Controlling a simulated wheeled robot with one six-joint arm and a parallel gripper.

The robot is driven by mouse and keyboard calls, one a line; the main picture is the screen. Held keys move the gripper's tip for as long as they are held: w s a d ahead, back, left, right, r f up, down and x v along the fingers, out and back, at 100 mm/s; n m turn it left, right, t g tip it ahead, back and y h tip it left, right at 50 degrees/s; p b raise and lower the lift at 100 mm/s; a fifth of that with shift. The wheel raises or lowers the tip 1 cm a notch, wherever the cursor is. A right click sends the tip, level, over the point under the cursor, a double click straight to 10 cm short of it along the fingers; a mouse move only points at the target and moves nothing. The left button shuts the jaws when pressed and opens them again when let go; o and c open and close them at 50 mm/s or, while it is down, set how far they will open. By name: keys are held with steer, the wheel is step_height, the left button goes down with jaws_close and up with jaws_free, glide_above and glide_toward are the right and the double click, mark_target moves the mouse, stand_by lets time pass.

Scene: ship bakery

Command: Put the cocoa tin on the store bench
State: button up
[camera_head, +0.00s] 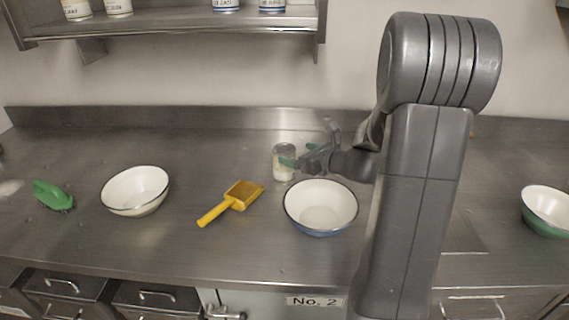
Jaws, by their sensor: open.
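A small tin with a pale lower part and a greyish top (283,166) stands upright on the steel counter, behind the blue-rimmed bowl. Its label cannot be read, so I cannot tell whether it is the cocoa tin. Which bench is the store bench cannot be told.
A wall shelf (170,23) hangs above. My arm hides part of the counter's right side.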

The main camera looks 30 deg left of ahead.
mark_target(286, 149)
steer(key=shift+p+x, duration=0.55)
steer(key=shift+x, duration=2.15)
steer(key=shift+r, duration=0.2)
steer(key=c, duration=1.8)
